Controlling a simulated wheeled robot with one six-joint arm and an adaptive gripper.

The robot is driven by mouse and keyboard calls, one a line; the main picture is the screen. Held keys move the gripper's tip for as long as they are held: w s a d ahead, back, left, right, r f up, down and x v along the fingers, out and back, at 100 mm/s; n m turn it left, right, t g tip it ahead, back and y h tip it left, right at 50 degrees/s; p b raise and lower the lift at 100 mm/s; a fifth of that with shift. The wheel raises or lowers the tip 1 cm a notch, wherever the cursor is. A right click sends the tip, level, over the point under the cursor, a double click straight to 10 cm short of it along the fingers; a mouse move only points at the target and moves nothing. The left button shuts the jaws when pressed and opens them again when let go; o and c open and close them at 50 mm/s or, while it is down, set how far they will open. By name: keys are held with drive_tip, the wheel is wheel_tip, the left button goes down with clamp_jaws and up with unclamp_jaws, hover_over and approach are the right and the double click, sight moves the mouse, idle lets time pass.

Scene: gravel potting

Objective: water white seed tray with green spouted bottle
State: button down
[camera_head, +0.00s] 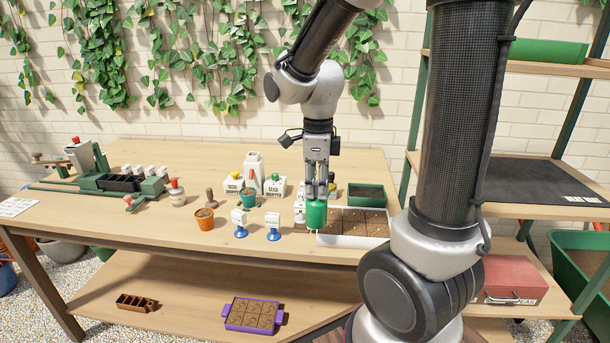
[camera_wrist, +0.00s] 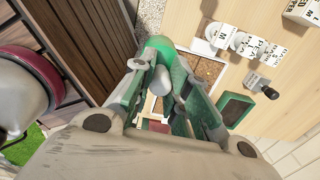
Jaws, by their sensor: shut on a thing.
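My gripper (camera_head: 316,191) is shut on the green bottle (camera_head: 316,214). The bottle looks roughly upright in the head view, and its spout cannot be made out there. The white seed tray (camera_head: 352,241), with brown soil in its cells, lies on the table. The bottle overlaps the tray's left part in the picture; its height above the tray is hard to tell. In the wrist view the fingers (camera_wrist: 172,80) close around the green bottle (camera_wrist: 158,46), and part of the soil cells (camera_wrist: 207,68) shows beyond them. No water is visible.
A green tray of soil (camera_head: 366,195) stands behind the white one. Orange pot (camera_head: 205,219), teal pot (camera_head: 248,198) and blue-based signs (camera_head: 273,228) stand to the left. White containers (camera_head: 253,172) stand behind. A purple tray (camera_head: 253,315) is on the lower shelf.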

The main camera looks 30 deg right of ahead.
drive_tip(key=shift+w+d+f+y, duration=0.15)
drive_tip(key=shift+w+d+y, duration=0.05)
drive_tip(key=shift+d+y, duration=0.2)
drive_tip(key=d+f+g+y, duration=0.1)
drive_tip(key=y, duration=0.1)
drive_tip(key=w+f+g+y, duration=0.1)
drive_tip(key=y, duration=0.1)
drive_tip(key=shift+d, duration=0.4)
idle(1.1)
